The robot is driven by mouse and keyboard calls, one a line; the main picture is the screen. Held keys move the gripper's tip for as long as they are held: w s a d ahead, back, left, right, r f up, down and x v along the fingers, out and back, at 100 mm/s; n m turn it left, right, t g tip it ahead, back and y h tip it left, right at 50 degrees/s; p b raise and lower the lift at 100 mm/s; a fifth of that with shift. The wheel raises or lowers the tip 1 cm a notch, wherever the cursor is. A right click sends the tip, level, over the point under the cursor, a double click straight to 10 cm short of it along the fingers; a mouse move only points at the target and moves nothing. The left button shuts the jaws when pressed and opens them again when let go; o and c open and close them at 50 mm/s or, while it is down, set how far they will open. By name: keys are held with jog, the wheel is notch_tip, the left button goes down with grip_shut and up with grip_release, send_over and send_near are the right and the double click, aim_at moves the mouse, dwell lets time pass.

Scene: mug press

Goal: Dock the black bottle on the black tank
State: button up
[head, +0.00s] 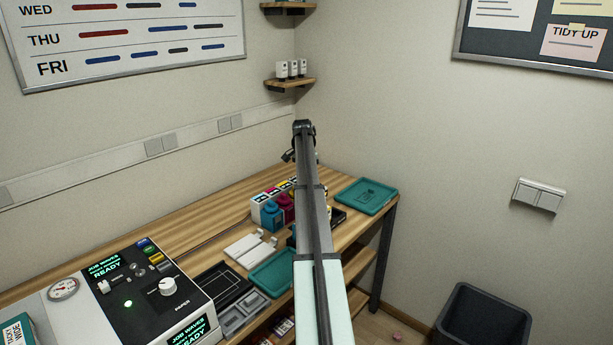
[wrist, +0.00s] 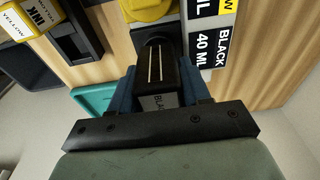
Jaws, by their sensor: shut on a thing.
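The black bottle (wrist: 158,82) is in my gripper (wrist: 160,88), between its two dark blue fingers in the wrist view. Its rounded dark end points up the picture, towards the dark front of the black tank. Whether bottle and tank touch I cannot tell. In the head view my arm hides my gripper, the black bottle and the black tank.
A yellow bottle (wrist: 148,10) is beside the black tank; another yellow ink bottle (wrist: 28,18) stands at upper left. In the head view, a cyan bottle (head: 272,215) and a magenta bottle (head: 286,206) sit at the tank row. Teal trays (head: 368,195) and a press (head: 130,300) flank them.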

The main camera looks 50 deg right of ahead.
jog(key=shift+f, duration=0.5)
jog(key=o, duration=0.9)
jog(key=shift+w+r, duration=0.1)
jog(key=shift+a+r, duration=0.2)
jog(key=shift+r, duration=1.6)
jog(key=shift+a+r, duration=0.25)
jog(key=shift+r, duration=1.5)
jog(key=shift+a+r, duration=0.2)
jog(key=shift+r, duration=1.6)
